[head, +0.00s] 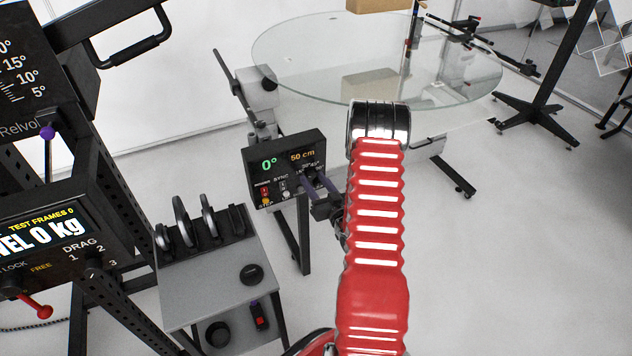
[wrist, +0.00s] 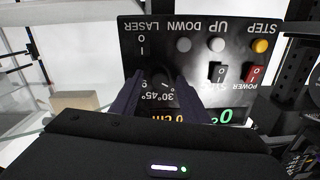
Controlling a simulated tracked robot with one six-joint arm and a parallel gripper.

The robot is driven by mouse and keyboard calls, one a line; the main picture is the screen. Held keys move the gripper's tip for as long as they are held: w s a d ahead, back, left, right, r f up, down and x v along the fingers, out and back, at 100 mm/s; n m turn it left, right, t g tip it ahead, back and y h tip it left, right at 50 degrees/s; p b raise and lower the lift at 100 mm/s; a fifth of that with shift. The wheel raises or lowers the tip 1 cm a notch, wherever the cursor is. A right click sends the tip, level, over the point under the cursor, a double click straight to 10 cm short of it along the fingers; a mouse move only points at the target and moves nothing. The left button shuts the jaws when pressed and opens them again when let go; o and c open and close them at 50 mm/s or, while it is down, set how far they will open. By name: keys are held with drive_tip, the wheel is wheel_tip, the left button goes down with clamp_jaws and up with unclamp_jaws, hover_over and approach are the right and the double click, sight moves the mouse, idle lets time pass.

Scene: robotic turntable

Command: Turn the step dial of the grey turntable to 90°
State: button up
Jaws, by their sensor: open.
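The turntable's black control panel (head: 287,145) stands in front of the glass disc (head: 300,65); its display reads a green 0° and an orange 50 cm in the head view. In the wrist view the panel (wrist: 200,90) appears upside down, and the dark step dial (wrist: 162,77) shows among marks including 30° and 45°. My gripper (head: 318,180) is open, its two dark purple fingers pointing at the panel's right part. In the wrist view my gripper (wrist: 160,84) has a finger on each side of the dial. I cannot tell whether they touch it. In the head view the fingers partly cover the dial area.
A yellow STEP button (wrist: 260,46), a red POWER switch (wrist: 255,75) and grey UP and DOWN buttons sit on the panel. A cardboard box (head: 370,85) shows at the disc.

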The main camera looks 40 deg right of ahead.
clamp_jaws()
drive_tip(key=c, duration=1.1)
unclamp_jaws()
drive_tip(key=shift+s+d, duration=0.15)
drive_tip(key=shift+d, duration=0.05)
drive_tip(key=shift+a, duration=0.1)
clamp_jaws()
